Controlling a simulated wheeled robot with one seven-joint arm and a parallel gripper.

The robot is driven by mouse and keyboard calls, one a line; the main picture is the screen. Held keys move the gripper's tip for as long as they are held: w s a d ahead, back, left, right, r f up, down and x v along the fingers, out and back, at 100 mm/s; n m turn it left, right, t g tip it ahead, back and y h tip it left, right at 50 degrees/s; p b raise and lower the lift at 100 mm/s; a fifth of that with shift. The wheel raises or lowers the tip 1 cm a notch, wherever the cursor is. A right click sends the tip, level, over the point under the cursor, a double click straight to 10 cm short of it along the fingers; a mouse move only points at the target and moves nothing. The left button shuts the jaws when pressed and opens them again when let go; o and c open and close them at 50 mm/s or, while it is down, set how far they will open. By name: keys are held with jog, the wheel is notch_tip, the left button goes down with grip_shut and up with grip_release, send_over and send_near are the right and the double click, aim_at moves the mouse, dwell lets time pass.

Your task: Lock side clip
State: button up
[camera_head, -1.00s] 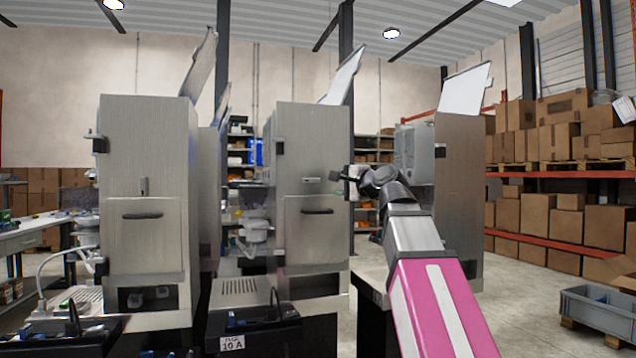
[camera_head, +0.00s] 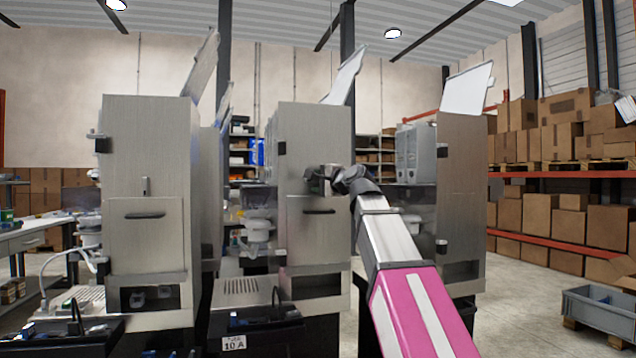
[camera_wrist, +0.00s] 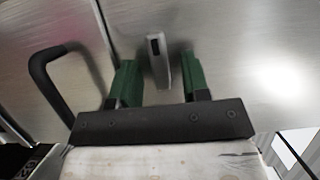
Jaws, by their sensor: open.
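The side clip (camera_wrist: 160,60) is a small grey lever with a dark slot, on the metal side of the middle dispenser (camera_head: 313,140). My gripper (camera_wrist: 160,72) is open, with one green finger on each side of the clip; I see a gap at both sides. In the head view my gripper (camera_head: 318,180) is at the dispenser's side above its handle (camera_head: 319,211) and hides the clip.
Another dispenser (camera_head: 461,170) stands to the right behind my arm. A black tray (camera_head: 255,330) sits low in front. Boxes on racks (camera_head: 560,140) and a grey crate (camera_head: 598,310) are at the right.

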jog(key=shift+c, duration=0.3)
grip_shut()
jog(key=shift+n, duration=0.3)
jog(key=n+g+h, duration=0.1)
jog(key=n, duration=0.2)
jog(key=shift+f+h, duration=0.1)
jog(key=shift+h, duration=0.2)
jog(key=n+h, duration=0.2)
jog(key=n, duration=0.1)
jog(key=shift+f+n, duration=0.1)
jog(key=shift+n, duration=0.2)
jog(key=shift+d+f+n+h, duration=0.1)
jog(key=shift+d+n+h, duration=0.05)
jog(key=shift+n+h, duration=1.15)
jog(key=shift+d+n+h, duration=0.1)
jog(key=shift+n+h, duration=0.7)
jog(key=shift+n, duration=1)
